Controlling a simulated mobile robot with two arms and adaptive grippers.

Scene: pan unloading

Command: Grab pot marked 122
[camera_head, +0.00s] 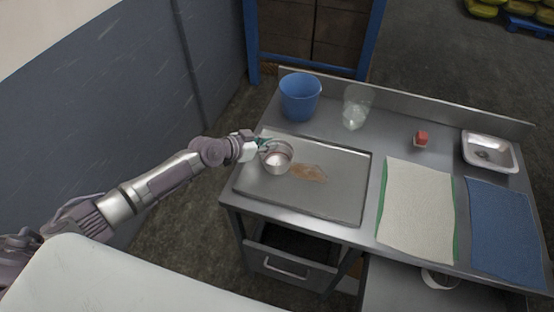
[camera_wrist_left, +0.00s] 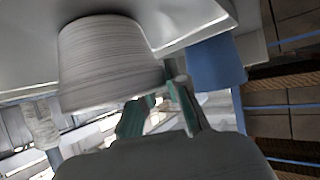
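A small silver metal pot (camera_head: 276,162) with a thin reddish rim sits at the left part of the flat metal tray (camera_head: 345,190). No number can be read on it. In the left wrist view, which is upside down, the pot (camera_wrist_left: 108,65) fills the upper left, its base toward the tray. My left gripper (camera_head: 262,144) is at the pot's upper left rim in the head view. In the wrist view its two teal-padded fingers (camera_wrist_left: 160,112) are spread with a gap between them, close to the rim. Contact with the pot cannot be told. My right gripper is not in view.
A brown patch (camera_head: 308,173) lies on the tray beside the pot. Behind are a blue bucket (camera_head: 300,97) and a clear container (camera_head: 355,107). To the right are a small red-topped item (camera_head: 421,138), a white cloth (camera_head: 417,210), a blue cloth (camera_head: 507,232) and a metal basin (camera_head: 490,136).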

